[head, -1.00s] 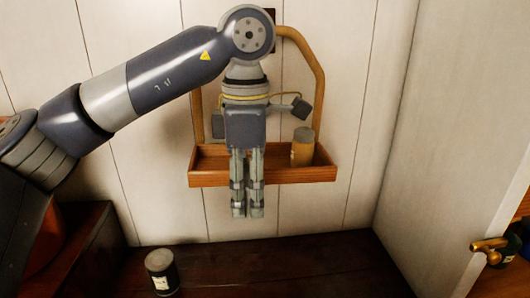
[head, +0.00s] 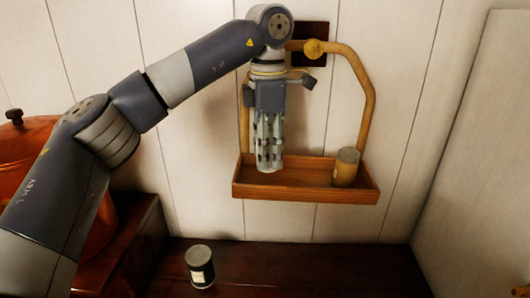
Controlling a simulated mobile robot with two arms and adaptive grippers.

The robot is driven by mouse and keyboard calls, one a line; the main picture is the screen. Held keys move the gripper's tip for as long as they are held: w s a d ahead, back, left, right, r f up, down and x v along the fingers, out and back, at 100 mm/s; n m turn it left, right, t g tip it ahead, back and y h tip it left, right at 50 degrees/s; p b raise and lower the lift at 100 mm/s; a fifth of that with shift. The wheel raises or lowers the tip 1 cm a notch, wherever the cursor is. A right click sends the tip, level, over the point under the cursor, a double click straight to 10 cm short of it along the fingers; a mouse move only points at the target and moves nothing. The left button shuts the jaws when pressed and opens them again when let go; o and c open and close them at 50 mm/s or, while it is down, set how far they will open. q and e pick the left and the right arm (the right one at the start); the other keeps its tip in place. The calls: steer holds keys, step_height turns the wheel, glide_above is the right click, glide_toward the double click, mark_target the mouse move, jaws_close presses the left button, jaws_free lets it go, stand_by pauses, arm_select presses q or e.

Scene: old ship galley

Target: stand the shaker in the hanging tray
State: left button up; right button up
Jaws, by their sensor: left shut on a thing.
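The hanging tray (head: 305,193) is a shallow wooden box on a curved wooden handle against the white plank wall. My left gripper (head: 269,163) points down at the tray's left part, its fingertips overlapping the tray in the picture. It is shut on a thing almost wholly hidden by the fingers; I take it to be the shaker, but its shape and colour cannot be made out. I cannot tell whether it touches the tray floor. An amber jar with a grey-brown lid (head: 346,168) stands in the tray's right end. My right gripper is not in view.
A dark lidded can with a pale label (head: 200,267) stands on the dark wooden counter (head: 310,268) below the tray. A large copper pot (head: 28,150) is at the left. A pale wall closes the right side. The tray's middle is clear.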

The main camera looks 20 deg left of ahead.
arm_select(q)
steer(key=shift+w+a+r, duration=0.1)
steer(key=shift+w+a, duration=0.1)
steer(key=shift+w+a+p, duration=0.35)
steer(key=shift+a+p, duration=0.05)
steer(key=shift+p, duration=0.1)
step_height(320, 180, down, 3)
steer(key=shift+r+p, duration=0.1)
steer(key=shift+p, duration=0.55)
steer(key=shift+f, duration=0.6)
steer(key=shift+d, duration=0.1)
